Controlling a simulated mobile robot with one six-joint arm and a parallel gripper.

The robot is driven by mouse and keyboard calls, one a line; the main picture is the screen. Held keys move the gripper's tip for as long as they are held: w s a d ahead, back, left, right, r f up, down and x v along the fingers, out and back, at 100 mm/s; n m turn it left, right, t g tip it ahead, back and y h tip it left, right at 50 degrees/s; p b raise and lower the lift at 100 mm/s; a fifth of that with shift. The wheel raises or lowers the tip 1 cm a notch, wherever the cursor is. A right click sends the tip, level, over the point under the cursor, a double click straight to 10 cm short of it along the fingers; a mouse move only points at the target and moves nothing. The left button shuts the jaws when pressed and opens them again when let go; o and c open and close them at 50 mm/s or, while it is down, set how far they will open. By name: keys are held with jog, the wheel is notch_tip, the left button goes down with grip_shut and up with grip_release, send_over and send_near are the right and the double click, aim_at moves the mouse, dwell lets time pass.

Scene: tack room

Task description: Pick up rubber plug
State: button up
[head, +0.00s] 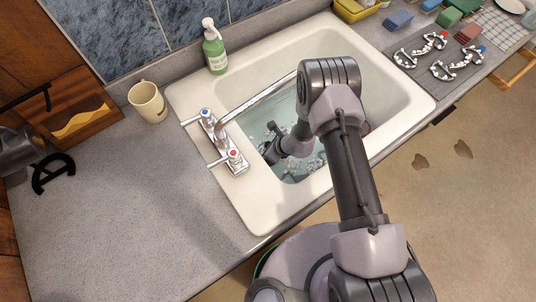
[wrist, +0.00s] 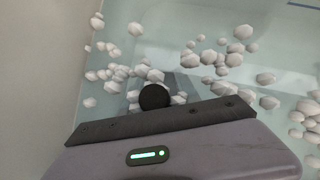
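A round black disc (wrist: 154,96), which looks like the rubber plug, shows in the wrist view just beyond the dark front edge of my gripper (wrist: 165,119). White foam-like lumps lie around it, and the gripper edge may hide part of it. In the head view my gripper (head: 274,148) reaches down into the white sink (head: 252,205), close over the water. I cannot make out the plug in that view. The fingers are too small and hidden to show whether they are open or shut, or whether they touch the disc.
The chrome faucet (head: 222,140) stands on the sink's left rim, its spout reaching over the basin near my arm. A green soap bottle (head: 214,50) and a cream mug (head: 148,102) stand behind. White lumps (wrist: 206,57) are scattered through the water. The left counter is mostly clear.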

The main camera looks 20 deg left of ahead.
jog(key=shift+r, duration=0.1)
grip_shut()
